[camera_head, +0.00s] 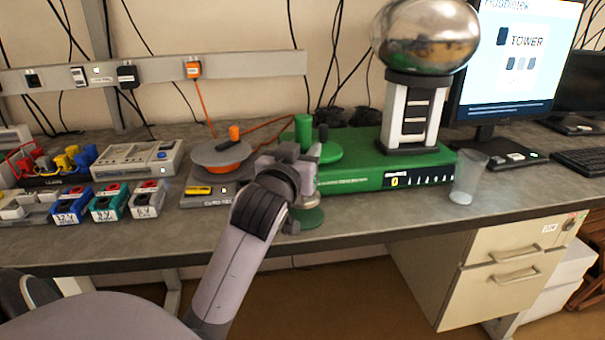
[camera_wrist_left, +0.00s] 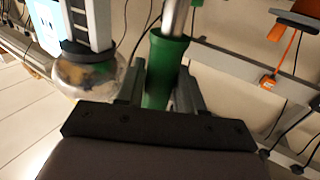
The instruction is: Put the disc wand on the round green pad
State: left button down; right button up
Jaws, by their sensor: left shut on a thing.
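My left gripper (camera_head: 302,164) is shut on the green handle of the disc wand (camera_head: 303,128). In the left wrist view the wand's green handle (camera_wrist_left: 164,72) stands between the two fingers, with a metal rod running out of it. In the head view the handle top sticks up above the gripper, and a bit of metal shows below it. I cannot tell whether the wand touches the pad. My right gripper is not in view.
Behind stands a green apparatus (camera_head: 365,182) with a metal globe (camera_head: 425,38) on a white column. A clear cup (camera_head: 467,177) is to its right. A grey plate with an orange disc (camera_head: 222,152) stands left of the gripper. Small power boxes (camera_head: 108,203) line the left.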

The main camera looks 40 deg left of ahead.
pick_arm(q)
jog(key=shift+f+b, duration=0.35)
jog(key=shift+f, duration=1.5)
jog(key=shift+f, duration=0.1)
jog(key=shift+f, duration=0.1)
jog(key=c, duration=0.7)
grip_release()
